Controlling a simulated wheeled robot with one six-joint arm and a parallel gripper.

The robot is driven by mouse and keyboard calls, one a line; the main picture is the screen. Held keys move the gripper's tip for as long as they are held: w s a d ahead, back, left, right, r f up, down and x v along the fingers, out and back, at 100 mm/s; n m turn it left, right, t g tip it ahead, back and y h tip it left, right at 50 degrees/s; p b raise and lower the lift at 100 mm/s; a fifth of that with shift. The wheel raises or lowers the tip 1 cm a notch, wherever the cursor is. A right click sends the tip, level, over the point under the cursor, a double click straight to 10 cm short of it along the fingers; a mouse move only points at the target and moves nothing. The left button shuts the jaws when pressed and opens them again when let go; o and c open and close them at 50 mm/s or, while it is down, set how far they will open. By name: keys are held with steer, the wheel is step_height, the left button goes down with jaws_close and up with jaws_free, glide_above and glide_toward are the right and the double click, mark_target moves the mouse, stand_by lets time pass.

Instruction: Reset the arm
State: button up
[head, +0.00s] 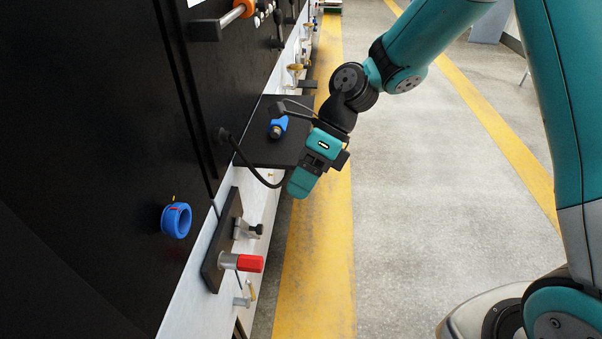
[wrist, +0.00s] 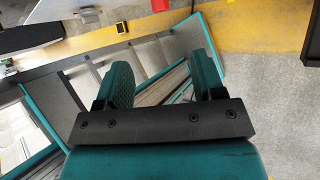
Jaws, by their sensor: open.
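My gripper (wrist: 163,83) is open in the wrist view, with its two teal fingers apart and nothing visible between them. In the head view the teal gripper body (head: 314,160) hangs from my bent arm, over the yellow floor stripe and close to the right edge of a black shelf (head: 262,150). The fingertips are hard to make out there.
A blue and black connector (head: 278,127) lies on the shelf, and a black cable (head: 243,160) runs below it from the black cabinet wall. A blue ring (head: 176,220) and a red-capped fitting (head: 250,263) stick out lower down.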

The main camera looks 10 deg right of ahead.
steer(key=s+d+r+n+t+h, duration=0.1)
steer(key=s+r+n, duration=0.5)
steer(key=n, duration=0.9)
steer(key=s+d+r+n+t+h, duration=0.1)
steer(key=s+d+r+n+t, duration=0.1)
steer(key=s+r+n, duration=0.4)
steer(key=s+d+n, duration=0.1)
steer(key=s+n, duration=0.4)
steer(key=n, duration=0.4)
steer(key=shift+s+n+h, duration=0.15)
steer(key=shift+n+h, duration=0.15)
steer(key=shift+h, duration=0.1)
steer(key=shift+c, duration=0.4)
